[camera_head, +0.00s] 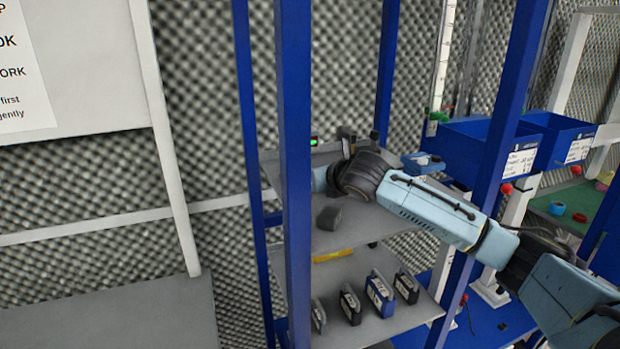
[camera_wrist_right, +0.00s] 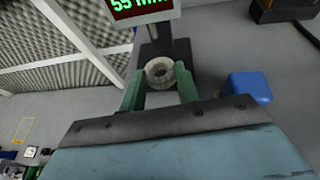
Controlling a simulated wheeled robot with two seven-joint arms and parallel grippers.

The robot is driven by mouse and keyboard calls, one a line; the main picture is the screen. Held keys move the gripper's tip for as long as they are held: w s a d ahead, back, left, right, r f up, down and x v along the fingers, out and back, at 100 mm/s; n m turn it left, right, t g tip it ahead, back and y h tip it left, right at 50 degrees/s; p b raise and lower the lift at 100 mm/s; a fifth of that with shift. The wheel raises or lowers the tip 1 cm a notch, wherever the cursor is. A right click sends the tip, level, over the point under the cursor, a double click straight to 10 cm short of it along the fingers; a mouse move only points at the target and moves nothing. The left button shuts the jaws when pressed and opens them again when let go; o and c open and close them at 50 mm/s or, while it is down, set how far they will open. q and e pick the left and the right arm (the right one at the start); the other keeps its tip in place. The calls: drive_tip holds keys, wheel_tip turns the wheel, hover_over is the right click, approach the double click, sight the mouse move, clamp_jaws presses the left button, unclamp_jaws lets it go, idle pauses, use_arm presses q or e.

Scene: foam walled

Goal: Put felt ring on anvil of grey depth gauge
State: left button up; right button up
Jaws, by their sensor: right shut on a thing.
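The felt ring (camera_wrist_right: 160,73), pale beige-grey with a dark hole, sits between the green fingertips of my right gripper (camera_wrist_right: 160,88) in the right wrist view. The gripper is shut on it. Just beyond is the dark grey depth gauge (camera_wrist_right: 180,52) with its upright post and a lit display (camera_wrist_right: 140,8) reading 55 mm. The ring appears over or close to the gauge's base; I cannot tell whether it touches, and the anvil is not clearly visible. In the head view, my right arm hides the ring and most of the gauge; a green light (camera_head: 313,142) shows there. My left gripper is out of view.
A blue block (camera_wrist_right: 248,88) lies right of the gauge on the grey shelf. A dark grey block (camera_head: 329,217) lies near the shelf's front. A blue rack post (camera_head: 296,200) stands close left of my forearm.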

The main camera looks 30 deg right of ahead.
drive_tip(key=w+f, duration=0.2)
drive_tip(key=shift+w+d, duration=0.1)
drive_tip(key=shift+w, duration=0.25)
drive_tip(key=shift+w+f, duration=0.2)
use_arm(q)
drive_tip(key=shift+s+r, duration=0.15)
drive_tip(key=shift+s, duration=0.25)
use_arm(e)
drive_tip(key=o, duration=0.9)
drive_tip(key=shift+f, duration=0.1)
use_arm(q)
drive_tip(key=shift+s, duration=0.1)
use_arm(e)
drive_tip(key=shift+o, duration=0.2)
